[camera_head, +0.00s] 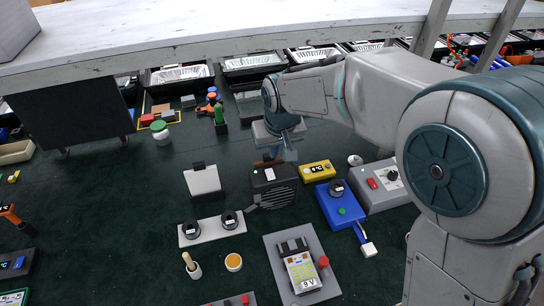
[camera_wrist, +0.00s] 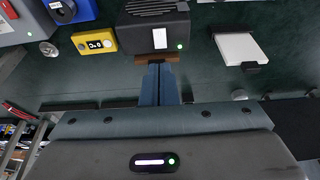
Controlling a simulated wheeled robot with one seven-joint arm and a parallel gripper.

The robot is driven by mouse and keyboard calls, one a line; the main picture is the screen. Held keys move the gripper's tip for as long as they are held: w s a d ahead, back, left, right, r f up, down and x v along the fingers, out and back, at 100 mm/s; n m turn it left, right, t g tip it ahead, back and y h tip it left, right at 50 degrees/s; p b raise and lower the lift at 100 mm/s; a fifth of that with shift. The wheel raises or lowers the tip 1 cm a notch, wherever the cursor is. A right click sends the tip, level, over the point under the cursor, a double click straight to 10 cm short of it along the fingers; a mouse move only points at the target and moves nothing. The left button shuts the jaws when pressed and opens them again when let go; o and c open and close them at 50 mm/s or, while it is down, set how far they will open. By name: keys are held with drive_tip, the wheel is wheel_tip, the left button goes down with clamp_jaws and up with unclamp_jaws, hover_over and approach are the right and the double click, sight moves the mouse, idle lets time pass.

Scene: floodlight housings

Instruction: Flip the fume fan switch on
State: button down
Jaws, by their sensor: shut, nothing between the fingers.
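The black box with a ribbed grille (camera_head: 275,188), which looks like the fume fan, stands on the green mat. A white rectangle, likely its switch (camera_head: 269,174), is on its top face. In the wrist view the box (camera_wrist: 140,20) carries the white rectangle (camera_wrist: 160,38) and a lit green lamp (camera_wrist: 180,46). I cannot tell the switch's position. My gripper (camera_wrist: 158,68) is shut and empty, its fingertips close to the brown strip (camera_wrist: 142,57) along the box's near edge. In the head view my gripper (camera_head: 283,152) is just behind the box and partly hidden by my wrist.
A yellow meter (camera_head: 317,171) and a blue box with a black knob (camera_head: 340,204) stand right of the fan. A white panel on a black stand (camera_head: 202,181) is to the left. A grey plate with two black knobs (camera_head: 212,228) lies in front. A shelf (camera_head: 200,35) crosses above.

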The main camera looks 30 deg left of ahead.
drive_tip(key=shift+v, duration=1)
drive_tip(key=shift+s+d, duration=0.1)
